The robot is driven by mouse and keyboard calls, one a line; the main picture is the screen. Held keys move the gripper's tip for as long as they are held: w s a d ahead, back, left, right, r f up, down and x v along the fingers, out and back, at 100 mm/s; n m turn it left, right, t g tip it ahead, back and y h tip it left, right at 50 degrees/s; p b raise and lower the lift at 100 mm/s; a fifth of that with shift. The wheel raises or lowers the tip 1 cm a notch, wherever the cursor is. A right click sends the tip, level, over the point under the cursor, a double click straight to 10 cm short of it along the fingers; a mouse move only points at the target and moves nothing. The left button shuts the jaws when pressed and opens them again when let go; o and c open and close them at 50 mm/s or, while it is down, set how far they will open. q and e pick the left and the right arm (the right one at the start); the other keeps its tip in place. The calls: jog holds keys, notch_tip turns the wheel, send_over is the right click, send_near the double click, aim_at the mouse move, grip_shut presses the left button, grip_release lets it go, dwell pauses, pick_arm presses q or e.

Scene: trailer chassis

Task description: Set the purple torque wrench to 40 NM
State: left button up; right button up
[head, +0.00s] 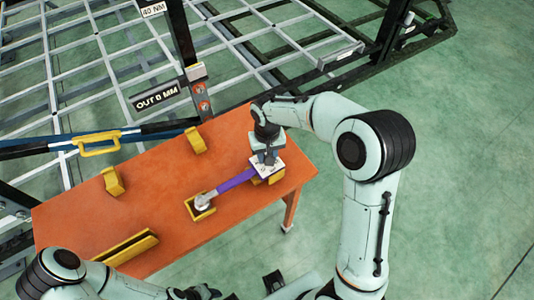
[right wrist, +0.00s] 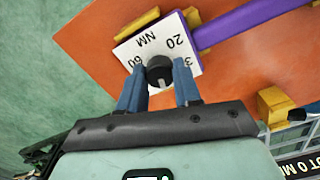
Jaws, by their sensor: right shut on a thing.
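The purple torque wrench (head: 235,180) lies on the orange table, its handle end in a yellow holder (head: 201,207) and its white dial plate (head: 266,169) on another. In the right wrist view the plate (right wrist: 150,45) shows NM, 20, 60 and a partly hidden 3; the black knob (right wrist: 160,72) sits between the blue fingers. The knob's pale mark points down toward my palm, where any number is hidden. My right gripper (head: 266,157) is shut on the knob; it also shows in the wrist view (right wrist: 160,80). My left gripper (head: 205,292) is at the bottom edge, jaws unclear.
The orange table (head: 90,225) carries several other yellow holders (head: 195,140). A sign reading 40 NM (head: 153,8) and one reading OUT 0 MM (head: 155,97) hang behind it. The trailer's metal frame (head: 110,68) lies beyond.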

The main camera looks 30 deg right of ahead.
jog(key=shift+n, duration=0.9)
jog(key=o, duration=1)
jog(key=shift+o, duration=0.2)
jog(key=shift+r, duration=0.15)
pick_arm(q)
jog(key=shift+w+r+p, duration=0.65)
jog(key=shift+r+p, duration=0.05)
jog(key=shift+r, duration=0.2)
pick_arm(e)
notch_tip(320, 180, up, 13)
pick_arm(q)
jog(key=shift+s, duration=0.15)
